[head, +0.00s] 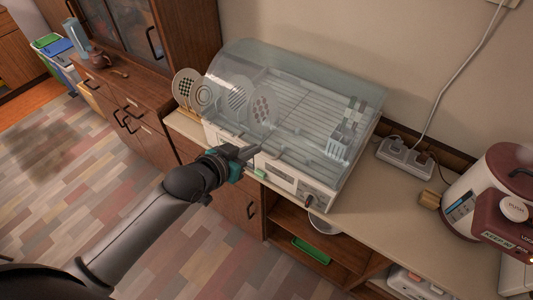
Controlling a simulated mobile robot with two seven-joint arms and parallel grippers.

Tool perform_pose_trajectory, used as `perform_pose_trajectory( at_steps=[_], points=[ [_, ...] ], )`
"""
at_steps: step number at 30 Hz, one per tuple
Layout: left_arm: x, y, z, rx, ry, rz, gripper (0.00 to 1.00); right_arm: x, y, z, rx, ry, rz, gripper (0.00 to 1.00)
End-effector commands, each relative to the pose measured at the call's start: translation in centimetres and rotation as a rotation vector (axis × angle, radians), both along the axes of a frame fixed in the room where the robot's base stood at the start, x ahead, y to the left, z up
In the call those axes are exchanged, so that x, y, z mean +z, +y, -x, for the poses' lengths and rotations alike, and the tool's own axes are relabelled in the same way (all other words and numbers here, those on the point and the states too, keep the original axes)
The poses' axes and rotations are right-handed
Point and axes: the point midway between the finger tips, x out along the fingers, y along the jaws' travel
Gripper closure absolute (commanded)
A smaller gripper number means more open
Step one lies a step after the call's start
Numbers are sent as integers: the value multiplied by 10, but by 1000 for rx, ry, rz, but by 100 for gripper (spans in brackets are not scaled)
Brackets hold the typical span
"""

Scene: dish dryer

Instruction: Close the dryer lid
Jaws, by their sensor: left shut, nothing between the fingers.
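The dish dryer (272,173) stands on the counter, a white box with a control panel on its front. Its clear curved lid (300,75) covers the rack, with plates and a cutlery holder visible through it. The lid's front edge appears low near the front of the body, but I cannot tell whether it is fully seated. My left gripper (250,152) is shut and empty at the dryer's front, near the lid's lower edge. I cannot tell whether it touches the lid. My right gripper is not in view.
Decorative plates (184,86) stand in a wooden rack left of the dryer. A power strip (404,157) lies to its right. A red and white appliance (492,190) stands at the far right. The counter (365,212) between them is mostly clear. Open shelves are below.

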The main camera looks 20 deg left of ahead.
Motion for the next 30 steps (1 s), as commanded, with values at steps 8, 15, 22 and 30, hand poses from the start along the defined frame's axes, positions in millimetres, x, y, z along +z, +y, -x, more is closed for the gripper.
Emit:
perform_pose_trajectory(
  at_steps=[8,15,22,30],
  points=[
    [-20,-13,-36,1,-1,3,100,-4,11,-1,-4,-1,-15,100],
    [-36,-24,-63,0,0,2,100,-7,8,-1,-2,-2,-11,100],
    [-67,-21,-56,0,2,1,100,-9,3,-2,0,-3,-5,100],
    [-75,-20,-54,0,0,2,100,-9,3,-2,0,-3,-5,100]
  ],
)
